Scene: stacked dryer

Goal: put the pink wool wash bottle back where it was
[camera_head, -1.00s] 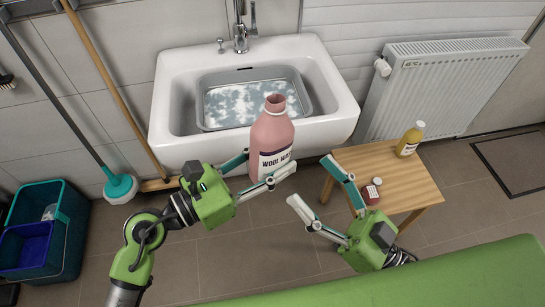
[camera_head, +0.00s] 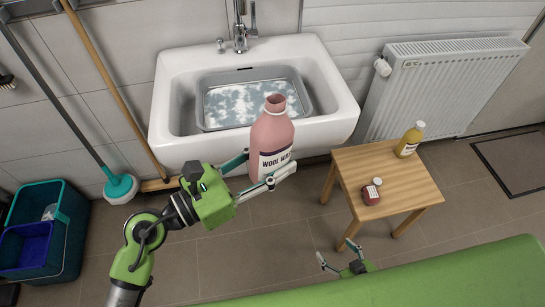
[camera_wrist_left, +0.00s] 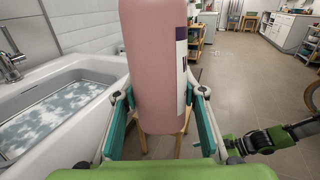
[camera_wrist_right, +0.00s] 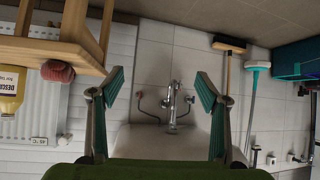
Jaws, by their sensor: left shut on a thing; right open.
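The pink wool wash bottle (camera_head: 271,138) is upright in front of the sink's front edge, with its open neck at the top and no cap on it. My left gripper (camera_head: 266,170) is shut around its lower body. In the left wrist view the bottle (camera_wrist_left: 155,65) stands between the two teal fingers, its label partly turned away. My right gripper (camera_head: 338,254) is open and empty, low beside the green surface at the bottom. A wooden stool (camera_head: 405,185) stands right of the bottle, holding a small red item (camera_head: 371,191) and a yellow bottle (camera_head: 409,139).
The white sink (camera_head: 340,110) holds a grey basin (camera_head: 215,125) of foamy water. A radiator (camera_head: 440,85) is behind the stool. A mop, a broom and blue-teal buckets (camera_head: 62,235) are at left. The stool's front-left top is bare.

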